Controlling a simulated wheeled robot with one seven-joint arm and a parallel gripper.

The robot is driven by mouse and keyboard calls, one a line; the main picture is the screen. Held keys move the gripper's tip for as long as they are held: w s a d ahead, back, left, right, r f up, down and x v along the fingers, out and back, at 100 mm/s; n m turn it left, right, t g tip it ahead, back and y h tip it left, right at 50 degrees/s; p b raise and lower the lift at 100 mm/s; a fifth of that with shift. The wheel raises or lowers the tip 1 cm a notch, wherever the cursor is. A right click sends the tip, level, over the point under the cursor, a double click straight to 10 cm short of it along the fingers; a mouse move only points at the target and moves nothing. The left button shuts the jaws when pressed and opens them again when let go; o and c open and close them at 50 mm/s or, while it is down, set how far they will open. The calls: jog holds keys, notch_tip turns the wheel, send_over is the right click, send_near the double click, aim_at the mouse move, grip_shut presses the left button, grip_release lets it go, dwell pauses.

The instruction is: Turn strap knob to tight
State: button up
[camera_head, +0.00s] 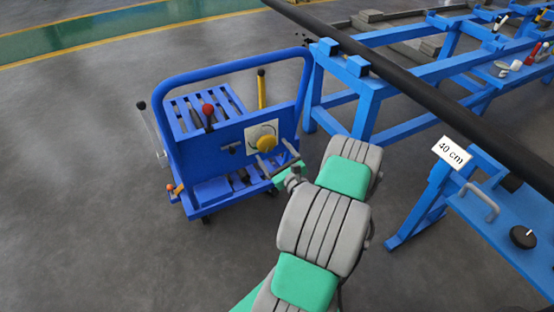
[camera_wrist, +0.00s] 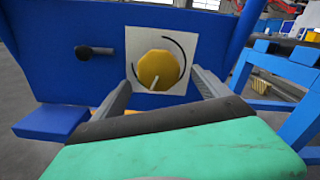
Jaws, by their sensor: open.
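The yellow round knob (camera_head: 266,143) sits on a white square plate (camera_head: 252,131) on the front of a blue cart. In the wrist view the knob (camera_wrist: 158,71) has a pale pointer line toward its lower left. A black curved mark runs on the plate (camera_wrist: 136,42) above and right of the knob. My gripper (camera_head: 275,157) is at the cart's front panel, by the knob. In the wrist view my gripper (camera_wrist: 161,76) is open, one finger left and one right of the knob. I cannot tell whether either finger touches it.
The blue cart (camera_head: 180,80) has a red-balled lever (camera_head: 208,110), a yellow lever (camera_head: 262,90) and a dark peg (camera_wrist: 95,52) left of the plate. A blue frame (camera_head: 355,105) with a long black pipe (camera_head: 420,92) stands to the right. Floor left of the cart is clear.

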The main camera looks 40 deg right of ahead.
jog(key=shift+b+v, duration=0.6)
jog(key=shift+v, duration=1.25)
